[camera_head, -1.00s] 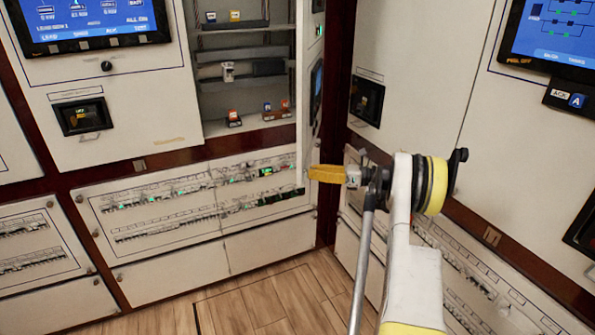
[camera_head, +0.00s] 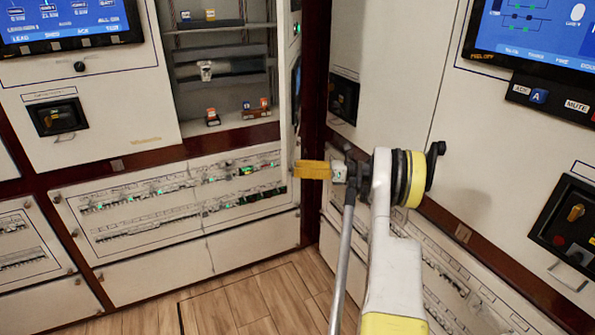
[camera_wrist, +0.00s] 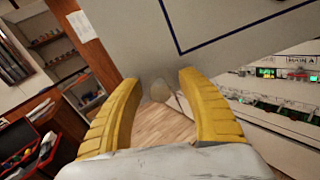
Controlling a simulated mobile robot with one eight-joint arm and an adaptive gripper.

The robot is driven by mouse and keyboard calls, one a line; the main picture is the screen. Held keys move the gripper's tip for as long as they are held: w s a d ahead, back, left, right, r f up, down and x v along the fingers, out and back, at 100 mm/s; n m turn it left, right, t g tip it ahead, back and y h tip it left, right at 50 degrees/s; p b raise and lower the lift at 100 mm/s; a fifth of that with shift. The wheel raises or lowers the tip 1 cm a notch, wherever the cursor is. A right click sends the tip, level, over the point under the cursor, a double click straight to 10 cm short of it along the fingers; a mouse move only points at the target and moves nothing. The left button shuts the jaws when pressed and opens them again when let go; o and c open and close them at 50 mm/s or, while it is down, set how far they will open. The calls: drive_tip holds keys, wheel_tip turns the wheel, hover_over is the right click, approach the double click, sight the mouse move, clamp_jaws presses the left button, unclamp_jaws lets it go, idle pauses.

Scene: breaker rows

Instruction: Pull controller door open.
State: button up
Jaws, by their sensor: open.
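The controller door (camera_head: 296,90) stands swung out from its cabinet and shows nearly edge-on in the head view, with a sliver of its screen visible. The shelved compartment (camera_head: 222,90) beside it is exposed. My gripper (camera_head: 300,170), with yellow fingers, is at the door's lower end. In the wrist view the pale door panel (camera_wrist: 225,25) with a dark blue outline lies ahead of the open fingers (camera_wrist: 162,105).
A breaker panel (camera_head: 170,205) with green lights is below the compartment. A right-hand cabinet wall (camera_head: 400,60) with a screen and switches stands close to my arm. Wooden floor (camera_head: 240,300) is clear below. Shelves (camera_wrist: 55,50) show at the wrist view's left.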

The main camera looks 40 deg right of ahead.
sight(288, 141)
drive_tip(key=shift+f, duration=0.15)
wheel_tip(288, 141, up, 10)
drive_tip(key=shift+r, duration=0.1)
idle(0.5)
